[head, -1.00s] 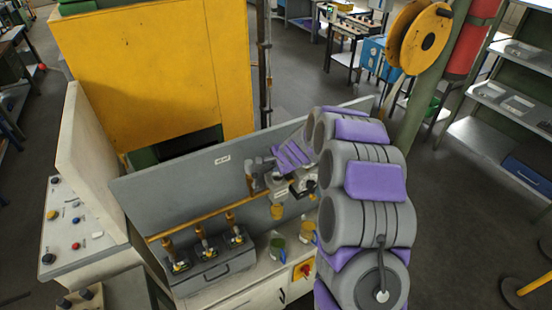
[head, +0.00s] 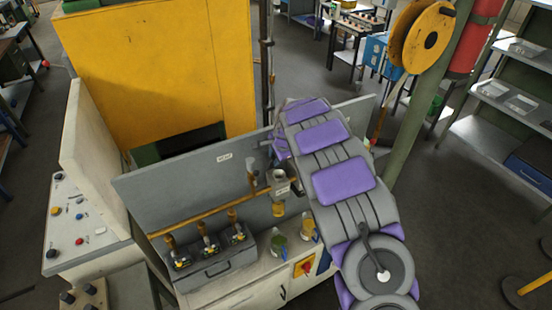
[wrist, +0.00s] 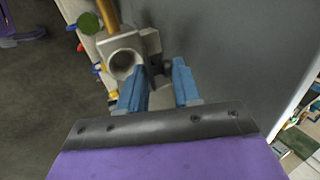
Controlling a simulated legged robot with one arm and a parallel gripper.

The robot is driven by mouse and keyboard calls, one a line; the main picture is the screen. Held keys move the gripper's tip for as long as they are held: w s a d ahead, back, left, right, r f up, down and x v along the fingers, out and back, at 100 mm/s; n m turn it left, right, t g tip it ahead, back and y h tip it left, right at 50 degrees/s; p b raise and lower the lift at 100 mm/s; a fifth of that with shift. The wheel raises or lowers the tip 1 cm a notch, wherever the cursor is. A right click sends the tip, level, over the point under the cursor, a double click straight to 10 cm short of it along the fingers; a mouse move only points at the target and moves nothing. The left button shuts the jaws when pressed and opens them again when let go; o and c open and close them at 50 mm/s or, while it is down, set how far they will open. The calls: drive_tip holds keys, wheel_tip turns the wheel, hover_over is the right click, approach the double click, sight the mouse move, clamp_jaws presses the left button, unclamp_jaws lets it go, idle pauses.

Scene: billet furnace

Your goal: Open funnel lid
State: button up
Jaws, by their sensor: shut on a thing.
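The grey funnel (head: 279,182) stands at the upright grey panel, above a yellow part, in the head view. In the wrist view the funnel (wrist: 122,64) shows its round opening, uncovered. The funnel lid (wrist: 152,46) seems to be the grey plate standing up beside that opening, on the panel side. My gripper (wrist: 159,76) has two blue fingers reaching to this plate, shut on it; the exact contact is partly hidden by the fingers. In the head view my arm hides most of my gripper.
The grey panel (head: 190,190) rises close behind the funnel. A yellow pipe with several valves (head: 204,244) runs left of it. Green and yellow round containers (head: 279,244) and a red knob (head: 305,268) sit below. A yellow furnace (head: 155,70) stands behind.

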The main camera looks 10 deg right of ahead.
drive_tip(key=shift+w+g, duration=0.1)
drive_tip(key=shift+g, duration=0.3)
drive_tip(key=shift+a+f, duration=0.1)
drive_tip(key=shift+f, duration=0.05)
drive_tip(key=o, duration=0.7)
drive_tip(key=shift+o, duration=1.1)
drive_tip(key=shift+w+f, duration=0.1)
drive_tip(key=shift+w, duration=0.1)
drive_tip(key=shift+s, duration=0.1)
drive_tip(key=shift+s+r, duration=0.1)
drive_tip(key=shift+r, duration=0.15)
drive_tip(key=b+v, duration=0.3)
drive_tip(key=v, duration=1.3)
drive_tip(key=shift+a+r+b, duration=0.3)
drive_tip(key=shift+r, duration=0.2)
